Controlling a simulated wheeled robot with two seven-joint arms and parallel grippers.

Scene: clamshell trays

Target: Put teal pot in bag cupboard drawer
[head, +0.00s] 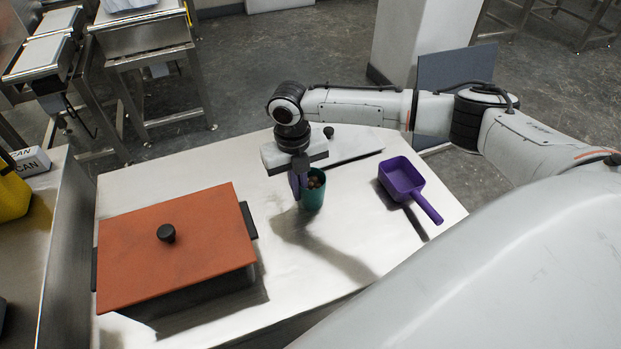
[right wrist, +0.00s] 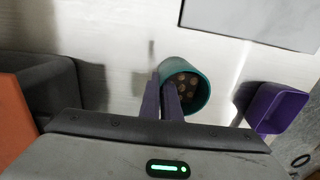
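The teal pot (head: 313,194) is a small round cup at the middle of the pale worktop, with brown round pieces inside. It also shows in the right wrist view (right wrist: 203,82). My right gripper (head: 299,188) points down at its left side. In the right wrist view, the purple fingers (right wrist: 166,98) are close together with the pot's wall between them, one finger inside the rim and one outside. The pot looks upright; I cannot tell whether its base touches the worktop. My left gripper is not in view. No drawer is identifiable.
An orange-lidded box (head: 190,255) with a black knob fills the worktop's left. A purple scoop (head: 402,178) lies right of the pot. A pale flat slab (head: 355,145) lies behind. At far left, a counter (head: 30,250) holds a yellow bag (head: 12,195) and a white box (head: 30,162).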

